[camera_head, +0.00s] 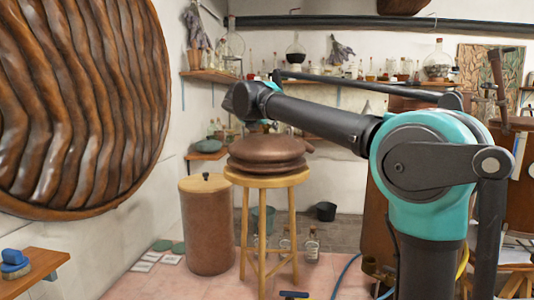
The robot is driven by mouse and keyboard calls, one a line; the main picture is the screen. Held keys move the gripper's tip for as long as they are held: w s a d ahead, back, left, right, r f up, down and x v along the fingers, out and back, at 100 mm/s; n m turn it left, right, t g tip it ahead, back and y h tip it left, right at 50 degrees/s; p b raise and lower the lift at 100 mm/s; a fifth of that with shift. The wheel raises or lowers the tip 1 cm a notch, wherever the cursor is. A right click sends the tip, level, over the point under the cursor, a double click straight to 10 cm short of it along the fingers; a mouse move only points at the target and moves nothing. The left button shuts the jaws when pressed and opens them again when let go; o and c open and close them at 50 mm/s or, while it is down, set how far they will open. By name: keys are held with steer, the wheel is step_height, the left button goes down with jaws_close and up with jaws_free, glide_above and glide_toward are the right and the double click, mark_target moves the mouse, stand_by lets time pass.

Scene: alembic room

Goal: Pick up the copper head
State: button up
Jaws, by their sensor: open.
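The copper head (268,152), a squat, rounded brown-copper vessel with a flared lower rim, sits on a round wooden stool (267,180). My arm reaches across from the right, and its wrist is above the copper head. My gripper (260,127) points down, small and dark, at or just over the top of the copper head. It is open. Its fingers are too small and partly hidden, so I cannot tell whether they touch the head or stand around its top.
A tall brown cylinder with a pale lid (208,225) stands just left of the stool. Glass bottles (311,245) stand on the floor behind it. A dark bucket (326,211) is farther back. A large ribbed wooden disc (85,100) fills the left wall. Shelves hold glassware.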

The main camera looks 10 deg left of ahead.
steer(key=shift+x, duration=1.2)
steer(key=shift+c, duration=0.3)
jaws_close()
